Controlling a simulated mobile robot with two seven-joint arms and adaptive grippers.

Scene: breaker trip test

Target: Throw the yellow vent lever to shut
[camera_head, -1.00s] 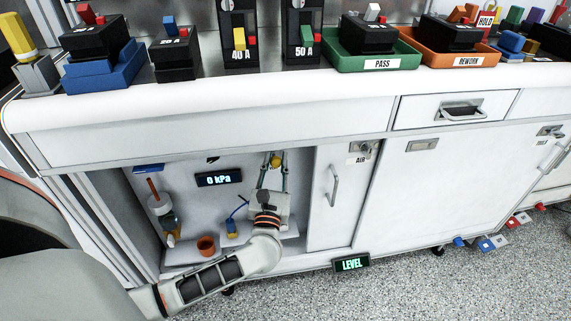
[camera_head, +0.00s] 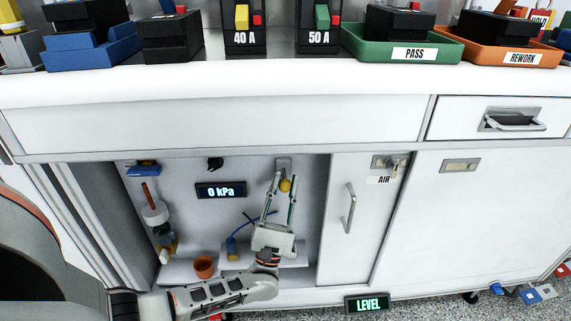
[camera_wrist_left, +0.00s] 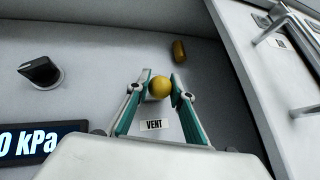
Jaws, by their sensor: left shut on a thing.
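The yellow vent lever shows as a round yellow knob (camera_head: 285,185) on the back wall of the open cabinet bay. In the left wrist view the knob (camera_wrist_left: 160,88) sits between the fingertips, above a VENT label (camera_wrist_left: 153,125). My left gripper (camera_head: 284,190) reaches up into the bay from below and is shut on the knob; its green-lined fingers (camera_wrist_left: 161,82) stand on both sides of it. The lever's stem is mostly hidden behind the knob. My right gripper is not in view.
A pressure display (camera_head: 220,190) reads 0 kPa, left of the lever. A black knob (camera_wrist_left: 40,72) is on the wall above it. An orange cup (camera_head: 204,267) stands on the bay floor. The cabinet door with handle (camera_head: 349,208) bounds the bay on the right.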

